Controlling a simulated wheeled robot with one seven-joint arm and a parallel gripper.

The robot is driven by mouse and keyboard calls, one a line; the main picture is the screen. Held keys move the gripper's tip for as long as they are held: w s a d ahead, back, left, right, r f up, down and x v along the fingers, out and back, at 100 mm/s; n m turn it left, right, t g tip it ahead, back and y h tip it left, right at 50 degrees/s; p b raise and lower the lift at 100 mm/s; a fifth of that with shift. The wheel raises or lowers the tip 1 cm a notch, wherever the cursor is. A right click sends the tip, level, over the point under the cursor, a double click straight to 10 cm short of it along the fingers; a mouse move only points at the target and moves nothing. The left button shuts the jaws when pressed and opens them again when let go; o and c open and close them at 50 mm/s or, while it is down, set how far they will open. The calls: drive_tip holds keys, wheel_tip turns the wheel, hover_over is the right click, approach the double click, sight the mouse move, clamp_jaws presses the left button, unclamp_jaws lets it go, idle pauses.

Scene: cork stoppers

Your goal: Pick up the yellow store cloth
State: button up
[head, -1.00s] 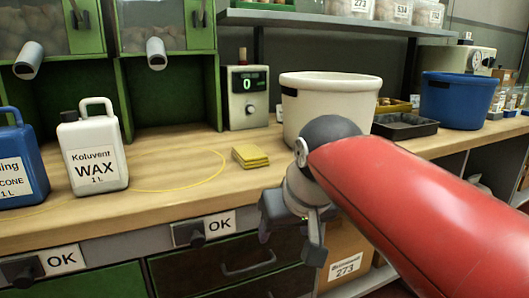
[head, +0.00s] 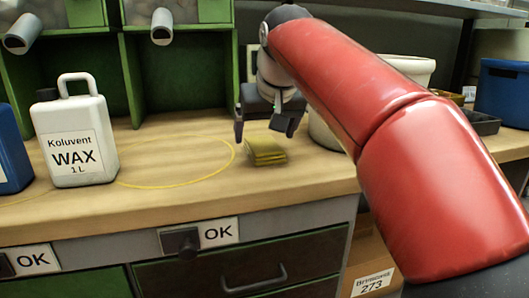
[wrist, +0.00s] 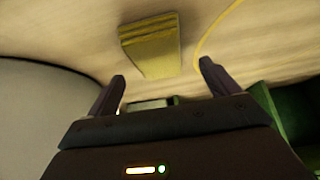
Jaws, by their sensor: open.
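The yellow store cloth (head: 265,151) lies folded flat on the wooden worktop, just right of a thin yellow ring drawn on it. My gripper (head: 264,135) is above the cloth in the head view, its two fingers apart and pointing down. In the wrist view the cloth (wrist: 151,46) lies beyond the tips of my open gripper (wrist: 162,70), with nothing between the fingers. I see no contact between the fingers and the cloth.
A white WAX jug (head: 73,140) stands to the left on the worktop (head: 190,198). A cream tub (head: 325,130) stands right of the cloth, partly hidden by my red arm. A blue tub (head: 503,92) is further right. The yellow ring's inside is clear.

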sight(264, 143)
drive_tip(key=x, duration=0.3)
drive_tip(key=shift+f, duration=0.25)
drive_tip(key=shift+d, duration=0.1)
drive_tip(key=c, duration=1.1)
drive_tip(key=shift+o, duration=0.2)
drive_tip(key=shift+r, duration=0.15)
